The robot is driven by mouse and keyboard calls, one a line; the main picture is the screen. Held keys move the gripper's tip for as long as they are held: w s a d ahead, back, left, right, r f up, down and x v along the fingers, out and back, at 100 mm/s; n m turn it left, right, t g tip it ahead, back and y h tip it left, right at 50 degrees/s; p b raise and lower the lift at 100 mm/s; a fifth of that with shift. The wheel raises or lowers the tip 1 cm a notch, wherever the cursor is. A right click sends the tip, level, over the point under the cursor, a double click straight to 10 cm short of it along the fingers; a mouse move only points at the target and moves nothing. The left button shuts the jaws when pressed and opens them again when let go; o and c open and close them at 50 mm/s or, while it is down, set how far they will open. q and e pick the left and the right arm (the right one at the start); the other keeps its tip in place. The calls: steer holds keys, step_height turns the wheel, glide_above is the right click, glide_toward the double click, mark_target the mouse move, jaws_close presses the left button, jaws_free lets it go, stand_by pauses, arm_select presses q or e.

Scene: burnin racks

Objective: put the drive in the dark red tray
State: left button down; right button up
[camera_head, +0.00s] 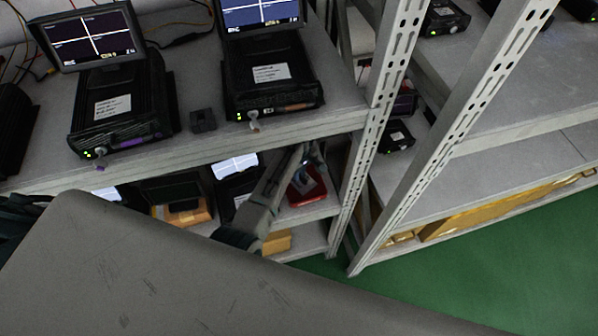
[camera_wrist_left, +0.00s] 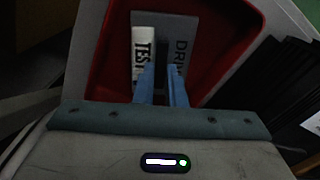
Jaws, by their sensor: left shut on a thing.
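The dark red tray (camera_head: 309,188) sits on the lower shelf in the head view, and it fills the upper middle of the left wrist view (camera_wrist_left: 107,65). My left gripper (camera_head: 312,152) reaches down over it, and its blue fingers (camera_wrist_left: 163,75) point at the tray's inside. They are shut on the drive (camera_wrist_left: 164,65), a narrow grey piece between them. White and grey surfaces lettered "TEST" and "DRI" show at the fingertips. I cannot tell whether the drive touches the tray floor. My right gripper is not in view.
The upper shelf (camera_head: 199,146) carries black units with small screens (camera_head: 95,39). A perforated upright (camera_head: 385,90) stands close right of the tray. Orange-yellow boxes (camera_head: 188,212) and dark units (camera_head: 236,186) share the lower shelves. Green floor (camera_head: 520,270) is open at the right.

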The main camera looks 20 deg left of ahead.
arm_select(q)
steer(key=c, duration=1.5)
jaws_free()
steer(key=shift+f, duration=0.1)
step_height(320, 180, up, 12)
steer(key=shift+b, duration=0.4)
